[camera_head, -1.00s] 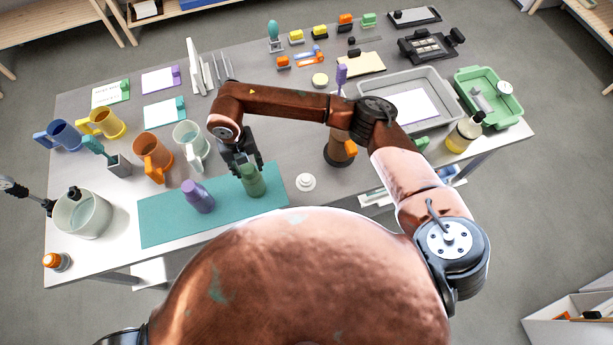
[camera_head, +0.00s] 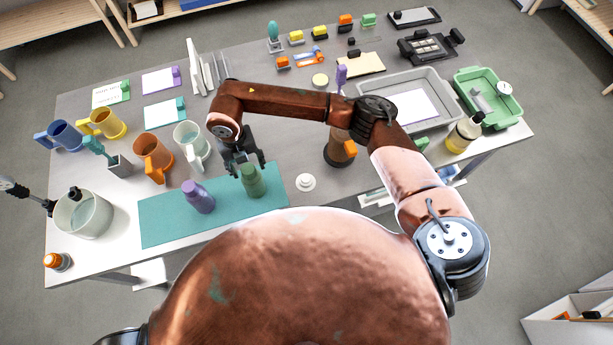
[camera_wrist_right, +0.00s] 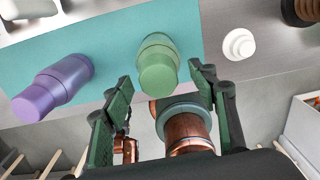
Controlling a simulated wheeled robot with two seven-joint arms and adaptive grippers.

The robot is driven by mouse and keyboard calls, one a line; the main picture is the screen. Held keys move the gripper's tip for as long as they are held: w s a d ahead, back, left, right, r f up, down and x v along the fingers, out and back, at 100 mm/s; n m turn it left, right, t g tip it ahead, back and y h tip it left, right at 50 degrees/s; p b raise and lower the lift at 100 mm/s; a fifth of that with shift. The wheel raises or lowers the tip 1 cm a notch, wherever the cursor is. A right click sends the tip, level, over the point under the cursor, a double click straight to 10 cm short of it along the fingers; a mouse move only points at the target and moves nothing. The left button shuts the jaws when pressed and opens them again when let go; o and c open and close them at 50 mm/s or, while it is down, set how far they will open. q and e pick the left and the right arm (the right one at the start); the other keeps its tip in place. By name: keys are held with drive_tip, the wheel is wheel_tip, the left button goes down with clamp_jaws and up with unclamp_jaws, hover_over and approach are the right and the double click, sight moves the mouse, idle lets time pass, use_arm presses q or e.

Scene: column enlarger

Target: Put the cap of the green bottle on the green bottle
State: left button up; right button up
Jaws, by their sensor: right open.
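The green bottle (camera_head: 252,182) stands upright on the teal mat (camera_head: 165,225), right of a purple bottle (camera_head: 197,197). In the right wrist view the green bottle (camera_wrist_right: 158,65) has a narrower green top piece, which looks like its cap (camera_wrist_right: 158,75), seated on it. I cannot tell how tightly it sits. My right gripper (camera_head: 250,165) is open just behind and above the green bottle. In the right wrist view its fingers (camera_wrist_right: 160,82) are spread to either side of the bottle's top, with gaps showing. My left gripper is not in view.
A white round piece (camera_head: 306,182) lies right of the mat. A clear mug (camera_head: 191,146) and an orange mug (camera_head: 153,158) stand left of my right gripper. A grey tray (camera_head: 455,95) and green tray (camera_head: 462,78) are at the right. The mat's left part is clear.

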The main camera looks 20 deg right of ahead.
drive_tip(key=shift+a+r+p, duration=0.1)
drive_tip(key=shift+r+p, duration=1.4)
drive_tip(key=shift+r, duration=2.15)
drive_tip(key=shift+r, duration=0.25)
wheel_tip(320, 180, up, 12)
drive_tip(key=shift+f, duration=0.2)
